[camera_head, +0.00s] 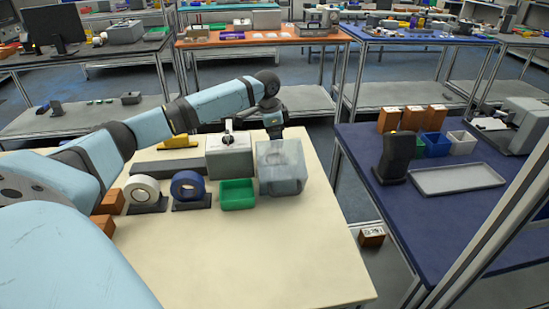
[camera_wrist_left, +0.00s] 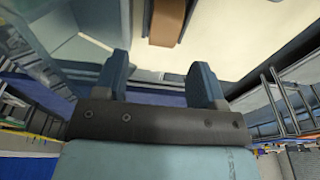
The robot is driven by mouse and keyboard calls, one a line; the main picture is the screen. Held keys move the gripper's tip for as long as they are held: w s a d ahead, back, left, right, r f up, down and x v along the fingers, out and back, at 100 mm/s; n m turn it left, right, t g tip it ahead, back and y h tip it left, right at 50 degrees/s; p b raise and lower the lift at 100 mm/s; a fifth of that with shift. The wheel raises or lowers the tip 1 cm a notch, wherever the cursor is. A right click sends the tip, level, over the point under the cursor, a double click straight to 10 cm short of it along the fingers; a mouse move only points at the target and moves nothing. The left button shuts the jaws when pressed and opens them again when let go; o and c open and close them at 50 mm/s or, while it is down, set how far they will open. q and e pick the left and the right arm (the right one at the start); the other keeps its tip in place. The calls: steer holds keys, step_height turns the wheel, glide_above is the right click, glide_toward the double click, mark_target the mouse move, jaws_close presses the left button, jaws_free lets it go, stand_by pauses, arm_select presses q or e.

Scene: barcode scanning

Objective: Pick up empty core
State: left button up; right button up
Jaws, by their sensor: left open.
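My left gripper (camera_head: 273,124) is behind the clear bin, near the table's far edge in the head view. In the left wrist view its two fingers (camera_wrist_left: 158,74) stand apart with nothing between them. A brown, rounded piece (camera_wrist_left: 168,20) that looks like a cardboard core lies beyond the fingertips, cut off by the top edge; I cannot tell for certain that it is the empty core. No core can be made out clearly in the head view. My right gripper is not in view.
The translucent bin (camera_head: 282,180) stands right of a grey machine (camera_head: 229,160). A green bin (camera_head: 238,195), a blue tape roll (camera_head: 188,187) and a white tape roll (camera_head: 142,189) stand nearby. The table's front (camera_head: 240,255) is clear. A blue table (camera_head: 425,215) stands to the right.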

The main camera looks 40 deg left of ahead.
arm_select(q)
steer(key=f, duration=0.5)
steer(key=shift+a+f, duration=0.2)
steer(key=shift+f, duration=0.2)
steer(key=c, duration=1)
